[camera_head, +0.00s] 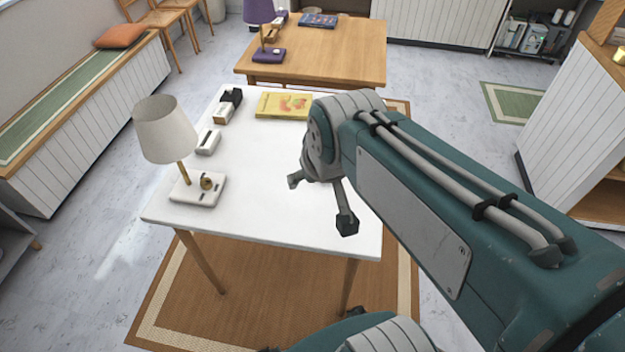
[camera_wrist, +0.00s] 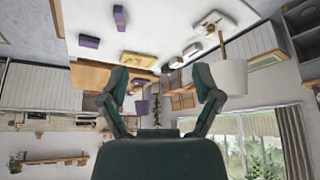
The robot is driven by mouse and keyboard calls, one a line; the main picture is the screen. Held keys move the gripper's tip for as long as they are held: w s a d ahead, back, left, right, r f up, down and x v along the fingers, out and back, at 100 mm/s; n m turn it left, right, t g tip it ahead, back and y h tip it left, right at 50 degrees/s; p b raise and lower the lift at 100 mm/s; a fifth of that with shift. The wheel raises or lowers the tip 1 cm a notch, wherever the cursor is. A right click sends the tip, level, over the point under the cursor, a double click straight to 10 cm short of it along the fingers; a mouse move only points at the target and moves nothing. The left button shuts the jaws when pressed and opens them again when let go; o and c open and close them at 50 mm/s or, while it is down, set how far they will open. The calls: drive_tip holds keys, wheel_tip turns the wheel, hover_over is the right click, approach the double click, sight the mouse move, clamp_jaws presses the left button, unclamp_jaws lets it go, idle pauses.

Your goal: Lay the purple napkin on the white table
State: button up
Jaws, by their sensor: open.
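The white table (camera_head: 265,185) stands in the middle of the camera_head view, and its top also shows at the upper part of the upside-down camera_wrist view (camera_wrist: 165,25). Two small purple items, one upright-looking (camera_wrist: 119,17) and one lower (camera_wrist: 89,42), are on the white table in the wrist view. I cannot tell whether either is the napkin. My arm hides that part of the table in the head view. My gripper (camera_head: 320,203) is above the table, fingers spread; in the wrist view it (camera_wrist: 163,82) is open, with nothing between the fingers.
A white lamp (camera_head: 165,130) stands at the table's left, with small white items (camera_head: 208,142) behind it. A yellow book (camera_head: 283,105) lies at the far edge. A wooden table (camera_head: 335,50) behind carries a purple lamp (camera_head: 259,12) and a dark book (camera_head: 318,20). The table's middle is bare.

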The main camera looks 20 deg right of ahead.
drive_tip(key=s, duration=0.2)
drive_tip(key=s+a, duration=0.1)
drive_tip(key=s, duration=0.2)
drive_tip(key=shift+s, duration=0.15)
drive_tip(key=c, duration=0.3)
drive_tip(key=shift+a, duration=0.1)
drive_tip(key=shift+c, duration=0.2)
